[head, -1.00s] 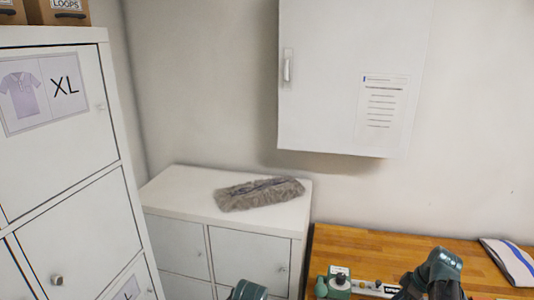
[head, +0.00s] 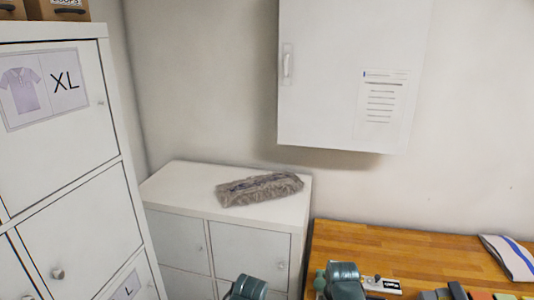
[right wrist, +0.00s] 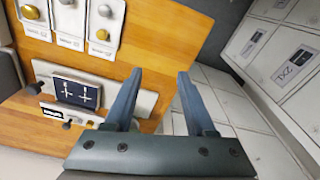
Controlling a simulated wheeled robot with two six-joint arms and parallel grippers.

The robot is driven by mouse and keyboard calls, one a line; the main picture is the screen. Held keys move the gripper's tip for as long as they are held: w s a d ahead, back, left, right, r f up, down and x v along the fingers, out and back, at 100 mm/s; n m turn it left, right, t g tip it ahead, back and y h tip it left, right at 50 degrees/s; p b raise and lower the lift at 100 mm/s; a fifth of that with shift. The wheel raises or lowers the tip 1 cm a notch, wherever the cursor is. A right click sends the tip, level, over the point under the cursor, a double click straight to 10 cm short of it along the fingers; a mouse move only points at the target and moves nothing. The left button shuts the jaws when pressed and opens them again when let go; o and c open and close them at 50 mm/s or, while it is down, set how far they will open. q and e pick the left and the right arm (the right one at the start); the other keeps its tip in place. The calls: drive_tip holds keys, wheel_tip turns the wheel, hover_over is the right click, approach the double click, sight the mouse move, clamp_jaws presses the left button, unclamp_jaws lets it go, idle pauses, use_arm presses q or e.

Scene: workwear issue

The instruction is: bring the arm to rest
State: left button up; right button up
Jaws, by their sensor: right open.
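My right gripper (right wrist: 160,73) shows in the right wrist view with its two blue-grey fingers spread apart. Nothing is between the fingers. Beyond them are the edge of a wooden worktop (right wrist: 190,22) and pale surfaces below it. In the head view, teal and dark parts of my arms show at the bottom edge, in front of the cabinet and over the worktop (head: 400,247). No left fingertips can be seen there.
White lockers (head: 85,215) stand at the left. A low white cabinet (head: 180,185) carries a grey fluffy mop pad (head: 258,189). A white wall cabinet (head: 340,60) hangs above. A folded striped cloth (head: 512,258) lies on the worktop. The wrist view shows a dark panel (right wrist: 75,92) and knobbed plates (right wrist: 103,20).

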drive_tip(key=s+a+f+n+b, duration=0.1)
drive_tip(key=s+a+f+b, duration=0.1)
drive_tip(key=a, duration=0.3)
drive_tip(key=s+a+f+n+g+h+b, duration=0.1)
drive_tip(key=s+a+f+n+b, duration=0.1)
drive_tip(key=s+a, duration=0.2)
drive_tip(key=shift+a+n, duration=0.3)
drive_tip(key=shift+a, duration=0.8)
